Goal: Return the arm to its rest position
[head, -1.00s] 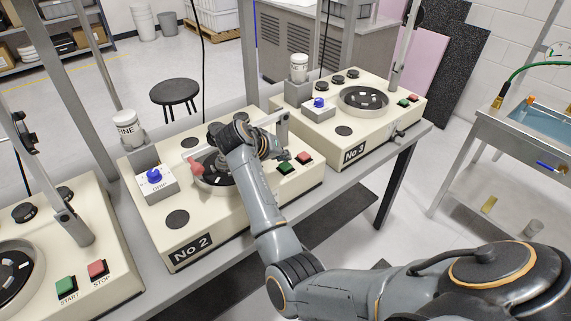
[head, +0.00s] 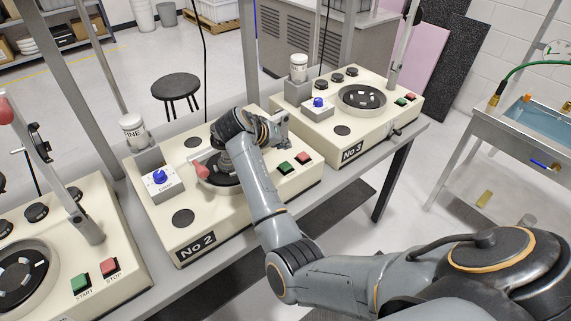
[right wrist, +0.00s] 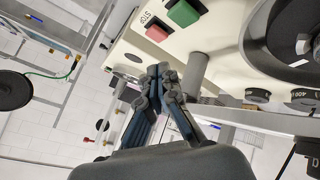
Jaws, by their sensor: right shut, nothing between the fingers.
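My right arm reaches in from the lower right in the head view and bends over the No 2 machine (head: 215,240). My right gripper (head: 282,128) is above that machine's back right part, partly hidden by my wrist. In the right wrist view the right gripper (right wrist: 162,72) has its fingers closed together with nothing between them. It appears apart from the machine's green button (right wrist: 183,12) and red button (right wrist: 157,31). My left gripper is in neither view.
A red-knobbed lever (head: 201,171) and a round dish (head: 215,180) lie close under my arm. The No 3 machine (head: 370,125) stands to the right, another machine (head: 110,255) to the left. Grey posts (head: 248,60) rise behind the bench. A stool (head: 175,86) stands beyond.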

